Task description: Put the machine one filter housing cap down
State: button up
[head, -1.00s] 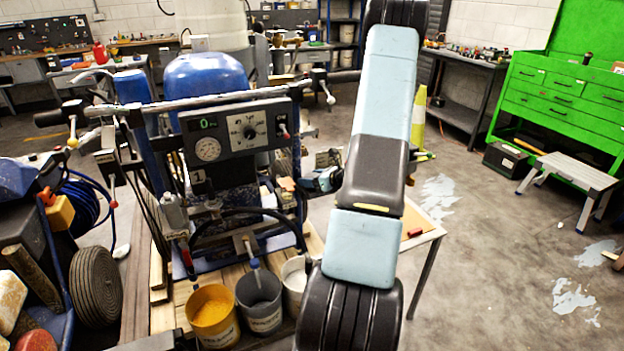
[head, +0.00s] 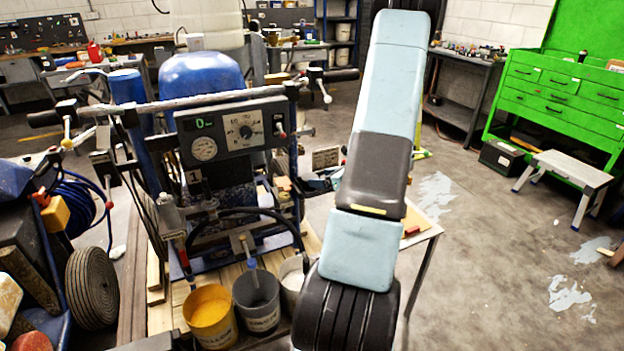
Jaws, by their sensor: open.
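Machine one (head: 232,132), a blue line striper with a grey gauge panel and a "1" below it, stands left of centre. My arm rises through the middle of the head view and hides part of the machine's right side. A small blue and black part of my gripper (head: 318,183) shows left of the arm, beside the machine's right side. Its fingertips are mostly hidden, and its jaws are open. I cannot make out the filter housing cap in this view.
Several buckets, one with yellow contents (head: 210,312), stand in front of the machine. A light table (head: 425,238) is partly hidden behind my arm. A second cart with a wheel (head: 92,288) is at left. Floor at right is open before the step stool (head: 570,168).

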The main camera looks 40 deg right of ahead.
jog(key=v, duration=0.5)
jog(key=a+r+n+g+y, duration=0.2)
jog(key=a+r+n+g, duration=0.1)
jog(key=a+r+n, duration=0.4)
jog(key=s+a+r+n+g+y, duration=0.15)
jog(key=a+r+n, duration=0.25)
jog(key=a, duration=0.6)
jog(key=a+r+n+g+y, duration=0.2)
jog(key=a+r+n+g, duration=0.1)
jog(key=a+r+n, duration=0.4)
jog(key=s+a+r+n+h, duration=0.4)
jog(key=s+a+r+n, duration=0.1)
jog(key=s+n, duration=0.2)
jog(key=s+a+r+n+h, duration=0.4)
jog(key=s+a+r+n, duration=0.1)
jog(key=s+n, duration=0.3)
jog(key=shift+s+r+n, duration=0.3)
jog(key=shift+s+r, duration=0.15)
jog(key=shift+r, duration=0.05)
jog(key=shift+c, duration=0.3)
